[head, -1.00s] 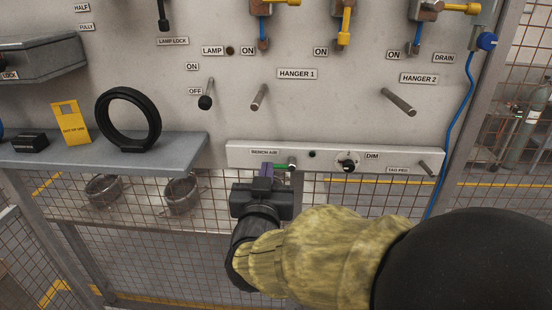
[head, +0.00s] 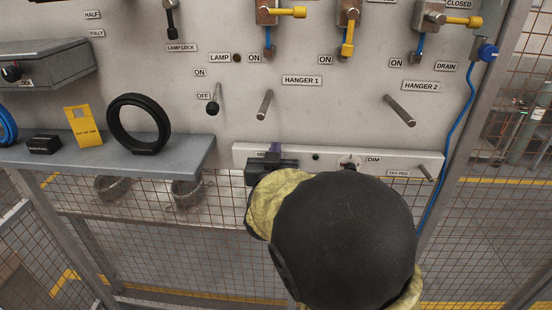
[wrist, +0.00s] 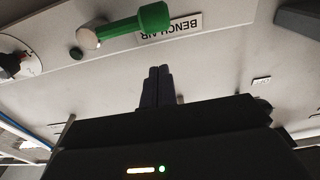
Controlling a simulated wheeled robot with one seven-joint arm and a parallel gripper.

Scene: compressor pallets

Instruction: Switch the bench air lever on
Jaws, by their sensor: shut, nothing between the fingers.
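The bench air lever shows in the wrist view as a green handle (wrist: 152,18) on a round metal pivot (wrist: 87,38), lying across the strip beside the "BENCH AIR" label (wrist: 185,25). My gripper's fingers (wrist: 158,75) are shut together and empty, a little apart from the lever in that picture. In the head view my gripper (head: 274,149) is at the left part of the white strip (head: 400,158), in front of the bench air label. My gripper and arm hide the lever there.
A DIM knob (head: 348,163) and a tag peg (head: 426,172) are to the right on the strip. Hanger pegs (head: 264,105) (head: 399,110) stick out above. A grey shelf (head: 180,155) at left holds a black ring (head: 139,124) and a yellow tag (head: 83,125).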

